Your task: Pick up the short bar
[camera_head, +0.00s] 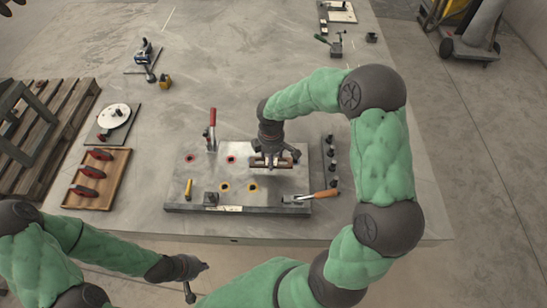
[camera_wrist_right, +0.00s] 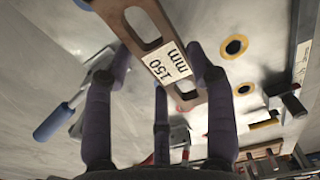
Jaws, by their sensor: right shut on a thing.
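The short bar (camera_wrist_right: 167,62) is a brownish flat bar with slots and a white label reading "150 mm". In the right wrist view it lies between the fingers of my right gripper (camera_wrist_right: 160,68), which is shut on it. In the head view the right gripper (camera_head: 271,153) points down over the right part of the grey fixture plate (camera_head: 225,170), with the bar (camera_head: 285,163) at its fingertips. I cannot tell whether the bar touches the plate. My left gripper (camera_head: 198,280) is at the bottom, in front of the table, its fingers apart and empty.
The plate carries a red-handled clamp (camera_head: 212,118), an orange-handled clamp (camera_head: 325,194), a yellow-handled tool (camera_head: 188,188) and ringed holes. A wooden tray (camera_head: 122,190) with red-black items lies left. A dark rack (camera_head: 329,160) stands right. The table's middle back is clear.

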